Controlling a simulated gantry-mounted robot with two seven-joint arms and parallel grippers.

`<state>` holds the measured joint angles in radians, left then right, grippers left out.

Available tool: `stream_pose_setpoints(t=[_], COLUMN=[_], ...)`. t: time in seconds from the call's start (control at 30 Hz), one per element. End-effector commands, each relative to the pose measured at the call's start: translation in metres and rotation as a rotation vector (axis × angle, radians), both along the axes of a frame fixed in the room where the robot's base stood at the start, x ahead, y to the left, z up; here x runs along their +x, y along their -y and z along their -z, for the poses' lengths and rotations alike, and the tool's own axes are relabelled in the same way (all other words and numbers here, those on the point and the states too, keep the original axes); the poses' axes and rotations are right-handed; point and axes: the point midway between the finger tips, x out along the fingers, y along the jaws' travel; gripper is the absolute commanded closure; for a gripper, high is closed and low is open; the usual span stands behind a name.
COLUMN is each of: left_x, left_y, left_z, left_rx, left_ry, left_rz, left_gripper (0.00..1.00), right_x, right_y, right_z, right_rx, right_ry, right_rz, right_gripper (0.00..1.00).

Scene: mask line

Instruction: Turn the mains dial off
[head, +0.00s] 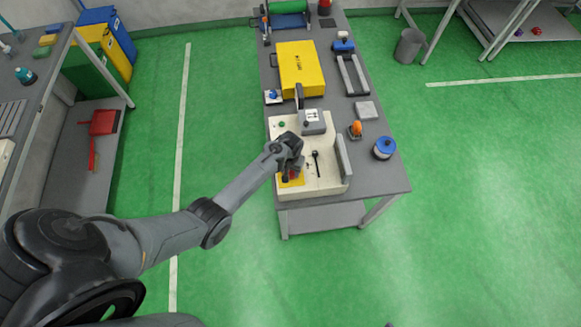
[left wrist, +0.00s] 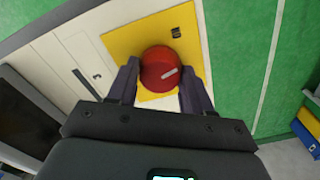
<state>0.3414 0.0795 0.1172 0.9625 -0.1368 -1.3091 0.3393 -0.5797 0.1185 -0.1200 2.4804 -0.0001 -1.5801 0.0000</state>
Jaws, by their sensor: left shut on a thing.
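The mains dial (left wrist: 159,67) is a red round knob on a yellow plate (left wrist: 125,45). A short pale mark on its face tilts up to the right. My left gripper (left wrist: 157,88) has one finger on each side of the dial and is shut on it. In the head view my left gripper (head: 290,166) is at the near left corner of the cream machine (head: 325,178), over the yellow plate (head: 284,184), and hides most of the dial. My right gripper is not in view.
The machine stands on a grey bench (head: 385,172). A black lever (head: 316,163) is right of my gripper. An orange lamp (head: 356,129), a blue and white roll (head: 384,148) and a yellow case (head: 301,67) are also on the bench. Green floor lies open on the right.

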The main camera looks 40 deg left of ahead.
Motion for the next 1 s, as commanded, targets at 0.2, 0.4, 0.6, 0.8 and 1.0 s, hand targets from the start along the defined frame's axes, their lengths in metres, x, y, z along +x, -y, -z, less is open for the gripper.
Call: stream_pose_setpoints(t=[0.2,0.4,0.6,0.8,1.0], left_x=[0.000,0.000,0.000,0.001,0.001], left_y=[-0.001,-0.001,-0.001,-0.001,-0.001], left_z=[-0.003,-0.002,-0.001,-0.001,0.000], left_rx=[0.002,0.002,0.002,0.002,0.002], left_ry=[0.000,-0.001,0.000,0.001,0.000], left_rz=[0.205,0.396,0.586,0.765,0.910], left_gripper=[0.80,0.80,0.80,0.80,0.80], right_x=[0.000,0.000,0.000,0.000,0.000], right_y=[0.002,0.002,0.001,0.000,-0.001], right_z=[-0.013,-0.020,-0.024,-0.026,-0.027], right_rx=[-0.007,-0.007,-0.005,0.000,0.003], right_ry=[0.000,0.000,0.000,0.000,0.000], right_rz=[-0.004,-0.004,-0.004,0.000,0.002], right_gripper=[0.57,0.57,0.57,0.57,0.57])
